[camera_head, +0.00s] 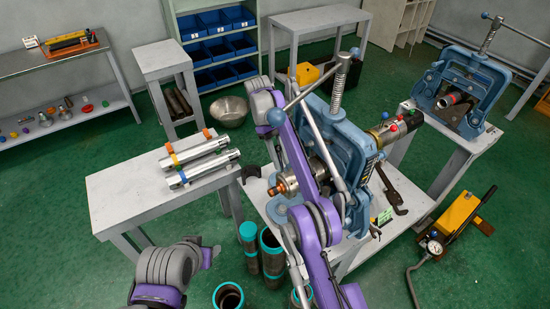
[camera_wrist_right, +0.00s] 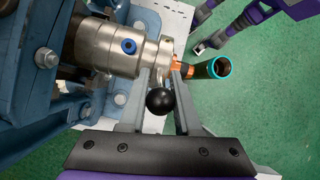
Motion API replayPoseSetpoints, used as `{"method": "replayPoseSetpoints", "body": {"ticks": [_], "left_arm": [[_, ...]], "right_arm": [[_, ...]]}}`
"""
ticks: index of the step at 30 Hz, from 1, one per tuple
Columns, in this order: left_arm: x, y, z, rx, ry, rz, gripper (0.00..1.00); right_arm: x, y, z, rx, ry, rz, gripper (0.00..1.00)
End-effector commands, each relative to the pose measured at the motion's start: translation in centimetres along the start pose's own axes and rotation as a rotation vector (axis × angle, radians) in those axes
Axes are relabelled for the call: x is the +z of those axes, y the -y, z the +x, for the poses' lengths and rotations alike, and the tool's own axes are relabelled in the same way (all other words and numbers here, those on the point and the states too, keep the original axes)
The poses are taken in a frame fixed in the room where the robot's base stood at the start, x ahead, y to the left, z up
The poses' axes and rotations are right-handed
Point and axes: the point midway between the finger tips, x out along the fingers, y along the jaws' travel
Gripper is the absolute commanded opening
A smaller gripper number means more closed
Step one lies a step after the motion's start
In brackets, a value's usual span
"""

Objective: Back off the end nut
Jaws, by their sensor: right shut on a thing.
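A blue pipe vise (camera_head: 340,135) stands on the middle workbench and holds a silver cylinder (camera_wrist_right: 112,50) with a blue port. The end nut (camera_wrist_right: 167,50) is the silver collar at the cylinder's free end, with a copper-coloured tip (camera_wrist_right: 182,69) beyond it. That tip also shows in the head view (camera_head: 277,188). My right gripper (camera_wrist_right: 166,72) is shut on the end nut, its long grey fingers on either side. In the head view my purple right arm hides part of the cylinder and vise.
A black ball knob (camera_wrist_right: 160,102) sits close to my right fingers. A side table (camera_head: 125,190) at left bears two silver cylinders. Teal-rimmed pipes (camera_head: 271,240) stand on the floor before the bench. A second vise (camera_head: 465,85) and a yellow pump (camera_head: 460,213) are at right.

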Motion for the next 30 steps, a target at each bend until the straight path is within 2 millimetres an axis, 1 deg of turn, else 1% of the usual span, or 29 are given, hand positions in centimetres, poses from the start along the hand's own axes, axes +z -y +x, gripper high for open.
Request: {"method": "replayPoseSetpoints", "body": {"ticks": [14, 15, 17, 30], "left_arm": [[0.02, 0.00, 0.01, 0.000, 0.000, 0.000, 0.55], [0.02, 0.00, 0.01, 0.000, 0.000, 0.000, 0.55], [0.03, 0.00, 0.01, 0.000, 0.000, 0.000, 0.55], [0.08, 0.00, 0.04, 0.000, 0.001, 0.000, 0.55]], "right_arm": [[0.17, -0.18, 0.18, -0.003, 0.009, 0.000, 0.00], [0.17, -0.18, 0.18, -0.003, 0.009, 0.000, 0.35], [0.16, -0.17, 0.19, -0.003, 0.008, 0.000, 0.45], [-0.08, 0.24, -0.02, 0.000, -0.002, -0.002, 0.45]]}}
